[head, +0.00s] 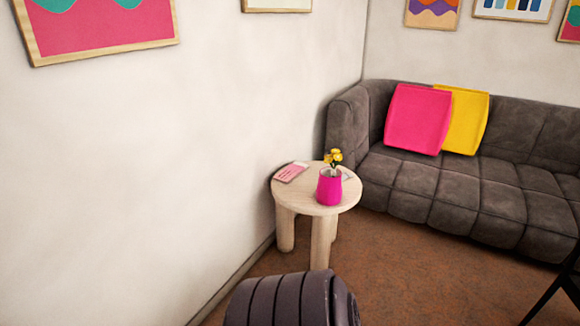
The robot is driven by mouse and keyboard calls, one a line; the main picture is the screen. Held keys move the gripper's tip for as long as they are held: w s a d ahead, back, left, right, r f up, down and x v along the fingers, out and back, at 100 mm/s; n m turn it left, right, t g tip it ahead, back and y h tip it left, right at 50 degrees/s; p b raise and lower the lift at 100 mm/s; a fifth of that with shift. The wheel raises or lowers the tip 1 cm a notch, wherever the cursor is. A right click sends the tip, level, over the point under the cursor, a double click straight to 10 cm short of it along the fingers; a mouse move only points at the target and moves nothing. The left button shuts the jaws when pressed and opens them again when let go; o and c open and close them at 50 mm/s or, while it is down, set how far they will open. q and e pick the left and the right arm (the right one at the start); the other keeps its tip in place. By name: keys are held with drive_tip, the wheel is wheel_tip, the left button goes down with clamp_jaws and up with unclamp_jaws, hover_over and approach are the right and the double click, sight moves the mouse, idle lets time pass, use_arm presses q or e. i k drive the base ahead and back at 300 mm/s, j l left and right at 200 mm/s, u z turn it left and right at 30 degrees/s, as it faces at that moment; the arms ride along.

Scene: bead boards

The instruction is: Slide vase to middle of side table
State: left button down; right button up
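A pink vase (329,188) with yellow flowers stands upright on the round, pale wooden side table (296,200). It is right of the tabletop's middle, toward the front. A pink book or card (290,173) lies flat on the back left part of the tabletop. A small pale item behind the vase is partly hidden and too small to tell. Neither of my grippers is in the head view.
A grey sofa (447,205) with a pink cushion (418,119) and a yellow cushion (467,122) stands behind and right of the table. A white wall (190,150) is close on the left. A dark ribbed rounded object (285,302) is at the bottom, in front of the table. Brown floor (420,275) is open at right.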

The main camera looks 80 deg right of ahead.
sight(329, 192)
drive_tip(key=z, duration=3)
drive_tip(key=i, duration=0.3)
